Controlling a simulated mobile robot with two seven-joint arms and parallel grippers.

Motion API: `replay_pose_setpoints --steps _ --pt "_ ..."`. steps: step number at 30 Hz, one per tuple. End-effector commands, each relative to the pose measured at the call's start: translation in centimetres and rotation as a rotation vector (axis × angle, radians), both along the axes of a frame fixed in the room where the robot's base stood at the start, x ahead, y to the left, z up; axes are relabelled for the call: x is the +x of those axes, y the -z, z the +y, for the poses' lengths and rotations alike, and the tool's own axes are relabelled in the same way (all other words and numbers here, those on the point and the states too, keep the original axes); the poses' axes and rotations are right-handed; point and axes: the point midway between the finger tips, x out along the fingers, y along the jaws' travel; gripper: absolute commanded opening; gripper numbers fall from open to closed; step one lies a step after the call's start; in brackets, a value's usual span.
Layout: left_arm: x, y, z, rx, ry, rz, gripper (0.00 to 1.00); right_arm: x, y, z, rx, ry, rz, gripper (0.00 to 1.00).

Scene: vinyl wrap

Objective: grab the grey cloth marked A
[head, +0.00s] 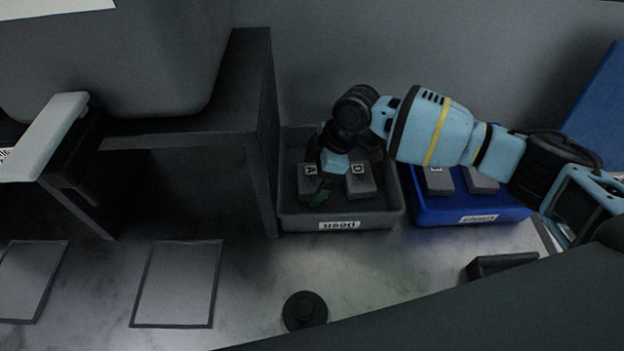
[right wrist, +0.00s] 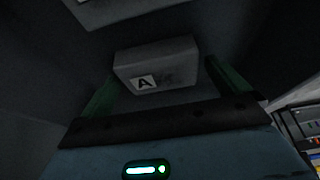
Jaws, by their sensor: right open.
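The grey cloth marked A (head: 309,182) is a small block-like piece in the left part of the grey tray (head: 340,222) labelled "used". The right wrist view also shows this cloth (right wrist: 157,66) with its white A label facing me. My right gripper (head: 322,188) is open over the tray. In the right wrist view its two green fingers (right wrist: 168,88) stand apart at either side of the cloth, and I cannot tell whether they touch it. My arm hides part of the tray's back. My left gripper does not show.
A second grey cloth marked D (head: 361,182) lies just right of A in the same tray. A blue tray (head: 470,216) with more grey cloths stands to the right. A dark shelf wall (head: 262,130) rises close at the tray's left. A black round knob (head: 304,310) sits in front.

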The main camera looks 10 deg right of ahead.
Motion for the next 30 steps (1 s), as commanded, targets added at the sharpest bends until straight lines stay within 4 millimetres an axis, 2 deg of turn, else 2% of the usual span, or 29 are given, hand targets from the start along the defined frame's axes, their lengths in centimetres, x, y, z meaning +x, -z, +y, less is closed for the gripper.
replay_pose_setpoints --steps 1,9,11,20,23,30 --pt "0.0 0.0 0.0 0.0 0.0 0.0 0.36 0.0 0.0 0.0 0.0 0.0 0.0 1.0" --pt "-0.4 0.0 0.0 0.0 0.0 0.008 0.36 0.0 0.0 0.0 0.0 0.0 0.0 0.65" --pt "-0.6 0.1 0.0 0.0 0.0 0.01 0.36 0.0 0.0 0.0 0.0 0.0 0.0 0.59" --pt "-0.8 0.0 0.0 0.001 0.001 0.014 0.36 0.0 -0.6 0.0 0.001 -0.001 -0.001 0.59" --pt "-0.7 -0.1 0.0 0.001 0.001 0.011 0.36 0.1 -2.0 0.0 0.001 0.0 -0.003 0.59" --pt "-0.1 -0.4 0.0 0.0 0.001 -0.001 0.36 0.1 -6.6 0.0 0.001 0.0 -0.005 0.59"
